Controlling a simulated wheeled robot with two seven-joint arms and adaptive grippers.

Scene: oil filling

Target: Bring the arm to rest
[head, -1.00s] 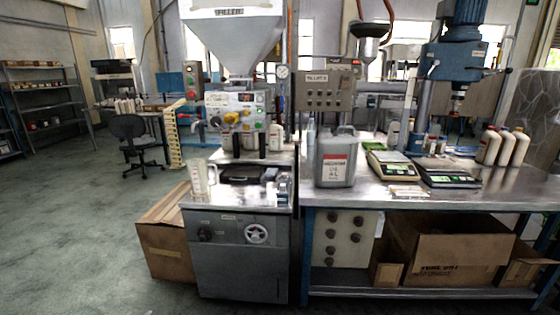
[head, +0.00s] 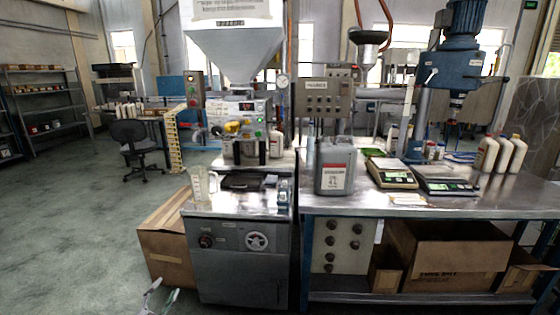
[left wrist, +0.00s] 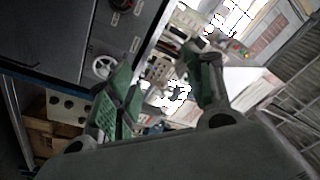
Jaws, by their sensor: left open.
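My left gripper (head: 160,297) shows at the bottom edge of the head view, low in front of the cardboard box and the grey cabinet. In the left wrist view its two green-padded fingers (left wrist: 160,92) stand apart with nothing between them. The wrist view is tilted, with the cabinet's front panel and round handwheel (left wrist: 104,67) beyond the fingers. The rest of my left arm is out of the head view. My right gripper is not in either view.
The grey filling machine cabinet (head: 240,265) stands ahead, with a clear measuring jug (head: 201,184) on top. A cardboard box (head: 165,245) is at its left. A steel bench (head: 430,207) at right carries a grey oil can (head: 335,168), scales and white bottles. The floor at left (head: 70,235) is clear.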

